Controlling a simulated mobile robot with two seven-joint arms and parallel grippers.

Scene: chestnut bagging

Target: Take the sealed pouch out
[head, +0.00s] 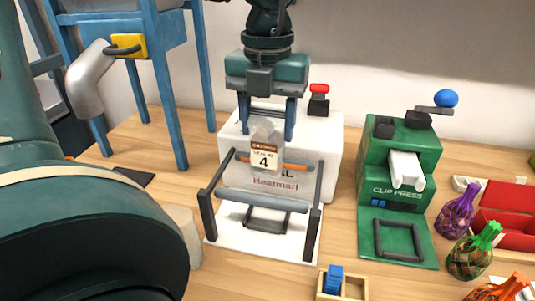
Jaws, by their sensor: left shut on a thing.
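The pouch (265,146) is small and pale, with a brown-and-white label reading 4. It hangs upright in front of the white sealing machine (329,133), above its grey bar (262,200). My left gripper (266,130) comes down from above and is shut on the pouch, with a blue finger on either side of its top. The pouch hides part of the machine's orange strip and lettering. I cannot tell whether its lower edge touches the machine. My right gripper is not in view.
A green clip press (397,198) stands to the right, with netted bags, one purple (456,212) and one green (473,252), beside a red box (508,208). A wooden tray (355,287) holds blue pieces in front. A blue-legged stand (170,115) is at back left.

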